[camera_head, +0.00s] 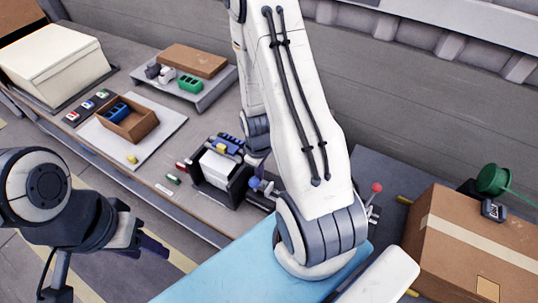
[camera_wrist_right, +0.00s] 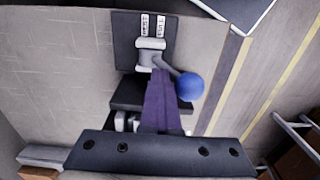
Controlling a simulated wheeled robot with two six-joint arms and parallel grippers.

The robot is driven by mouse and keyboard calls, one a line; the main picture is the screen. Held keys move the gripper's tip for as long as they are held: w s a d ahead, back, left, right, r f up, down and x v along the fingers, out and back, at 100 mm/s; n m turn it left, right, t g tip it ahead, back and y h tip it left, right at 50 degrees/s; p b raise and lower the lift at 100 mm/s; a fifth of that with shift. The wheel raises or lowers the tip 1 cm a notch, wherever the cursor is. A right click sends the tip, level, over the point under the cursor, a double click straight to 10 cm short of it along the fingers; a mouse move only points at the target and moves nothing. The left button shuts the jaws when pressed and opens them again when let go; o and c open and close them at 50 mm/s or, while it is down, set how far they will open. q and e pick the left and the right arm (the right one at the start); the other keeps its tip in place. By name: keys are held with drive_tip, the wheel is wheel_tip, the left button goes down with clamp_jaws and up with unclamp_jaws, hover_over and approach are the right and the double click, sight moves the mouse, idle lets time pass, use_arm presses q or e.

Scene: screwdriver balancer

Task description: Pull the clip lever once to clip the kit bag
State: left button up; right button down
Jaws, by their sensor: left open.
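A lever with a blue ball knob (camera_wrist_right: 189,87) extends from a grey pivot below a plate with small printed labels (camera_wrist_right: 153,25) in the right wrist view. The blue knob also shows in the head view (camera_head: 255,183), beside a black stand holding a white bag-like item (camera_head: 216,167), perhaps the kit bag. My right gripper (camera_wrist_right: 160,76) has its purple fingers together, tips close beside the lever arm, left of the knob. I cannot tell whether they touch it. In the head view my right arm hides it. My left gripper (camera_head: 152,245) is open and empty, away from the bench.
A red-knobbed lever (camera_head: 376,187) stands right of my right arm. A cardboard box (camera_head: 470,245) is at the right. A white mat (camera_head: 165,125) with a brown tray (camera_head: 128,122), a grey raised shelf (camera_head: 205,95) and a cream box (camera_head: 55,62) occupy the bench's left part.

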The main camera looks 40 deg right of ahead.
drive_tip(key=w+d+p, duration=0.2)
drive_tip(key=w+d, duration=0.1)
drive_tip(key=d, duration=0.5)
drive_tip(key=shift+w+d, duration=0.2)
drive_tip(key=shift+d, duration=0.1)
idle(0.5)
wheel_tip(320, 180, up, 7)
drive_tip(key=p, duration=0.6)
idle(0.3)
